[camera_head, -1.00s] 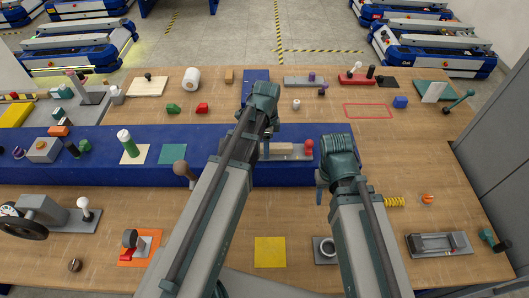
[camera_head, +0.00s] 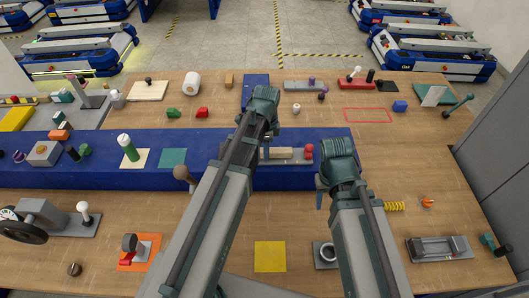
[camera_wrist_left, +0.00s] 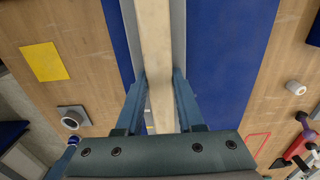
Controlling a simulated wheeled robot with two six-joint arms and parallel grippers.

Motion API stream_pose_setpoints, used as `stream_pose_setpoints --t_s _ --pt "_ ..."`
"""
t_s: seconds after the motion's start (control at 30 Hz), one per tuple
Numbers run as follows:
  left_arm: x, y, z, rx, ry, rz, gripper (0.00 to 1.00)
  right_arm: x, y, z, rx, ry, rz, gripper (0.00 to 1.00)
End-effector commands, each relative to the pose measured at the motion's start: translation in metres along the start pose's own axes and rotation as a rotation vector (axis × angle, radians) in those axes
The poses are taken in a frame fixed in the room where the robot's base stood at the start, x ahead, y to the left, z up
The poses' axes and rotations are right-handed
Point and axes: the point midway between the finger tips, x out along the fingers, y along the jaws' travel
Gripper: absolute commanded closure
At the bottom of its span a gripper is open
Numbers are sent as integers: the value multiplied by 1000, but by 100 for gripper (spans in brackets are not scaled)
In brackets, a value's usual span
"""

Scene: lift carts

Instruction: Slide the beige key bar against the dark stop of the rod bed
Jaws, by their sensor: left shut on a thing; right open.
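The beige key bar (camera_head: 279,154) lies in the grey rod bed (camera_head: 299,157), on the blue strip in the middle of the table. My left gripper (camera_head: 264,148) is over the bar's left part in the head view, mostly hidden by its own arm. In the left wrist view the bar (camera_wrist_left: 156,45) runs lengthwise between grey rails (camera_wrist_left: 178,35), and my left gripper (camera_wrist_left: 160,85) is shut on it. I cannot make out the dark stop; my arm covers the bed's left part. My right gripper (camera_head: 321,190) is open and empty, right of the bed.
A red knob (camera_head: 309,150) stands at the bed's right end, near my right gripper. A yellow square (camera_head: 270,254) and a grey block with a ring (camera_head: 326,253) lie in front. A yellow spring (camera_head: 394,206) lies to the right.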

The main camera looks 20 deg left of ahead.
Motion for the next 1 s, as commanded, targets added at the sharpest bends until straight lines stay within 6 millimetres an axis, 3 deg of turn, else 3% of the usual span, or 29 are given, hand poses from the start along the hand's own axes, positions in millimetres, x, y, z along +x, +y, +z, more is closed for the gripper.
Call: stream_pose_setpoints --t_s 0.47,1.0 --pt "0 0 2 0 0 0 100 0 0 0 0 0 0 50" --pt "0 0 17 -1 0 0 100 0 0 0 0 0 0 50"
